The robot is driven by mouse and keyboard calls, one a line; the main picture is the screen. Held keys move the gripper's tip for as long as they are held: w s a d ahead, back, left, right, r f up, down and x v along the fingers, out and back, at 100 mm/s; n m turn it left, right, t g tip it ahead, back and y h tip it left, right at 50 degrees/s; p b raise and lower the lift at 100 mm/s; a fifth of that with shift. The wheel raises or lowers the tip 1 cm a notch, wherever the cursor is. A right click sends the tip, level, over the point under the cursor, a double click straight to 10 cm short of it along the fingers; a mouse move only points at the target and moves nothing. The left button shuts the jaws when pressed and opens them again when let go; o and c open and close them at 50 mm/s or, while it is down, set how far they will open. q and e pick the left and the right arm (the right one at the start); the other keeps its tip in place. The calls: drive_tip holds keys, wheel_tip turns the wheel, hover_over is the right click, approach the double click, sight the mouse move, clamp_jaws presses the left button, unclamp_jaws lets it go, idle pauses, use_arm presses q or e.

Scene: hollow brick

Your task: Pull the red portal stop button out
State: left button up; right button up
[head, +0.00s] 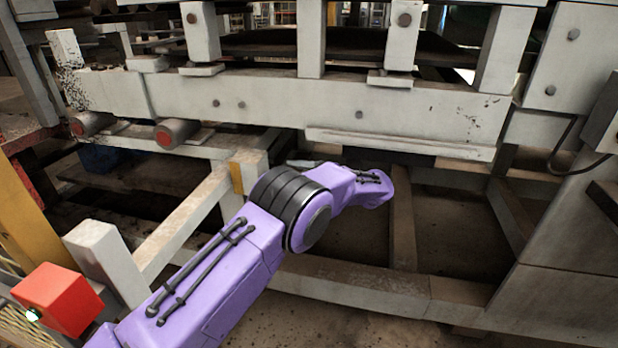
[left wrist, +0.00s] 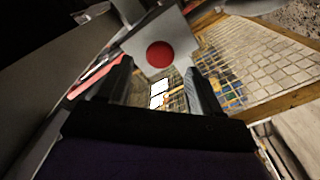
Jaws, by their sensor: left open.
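A round red button (left wrist: 160,54) on a pale grey plate (left wrist: 138,50) shows in the left wrist view, at the upper middle. My left gripper (left wrist: 158,72) is open, its two dark fingers pointing toward the plate. The button appears beyond and between the fingertips; I see no contact, and the exact gap cannot be told. In the head view my purple left arm reaches from the bottom left to the middle, and its gripper is not visible there. I cannot pick out this button for certain in the head view. My right gripper is in neither view.
A grey steel machine frame (head: 290,108) spans the head view, with two red-ended cylinders (head: 167,135) at left. A red box (head: 58,300) stands at the lower left. Diagonal beams (head: 180,222) cross near my arm.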

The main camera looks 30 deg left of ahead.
use_arm(q)
drive_tip(key=v, duration=0.7)
drive_tip(key=shift+p, duration=0.35)
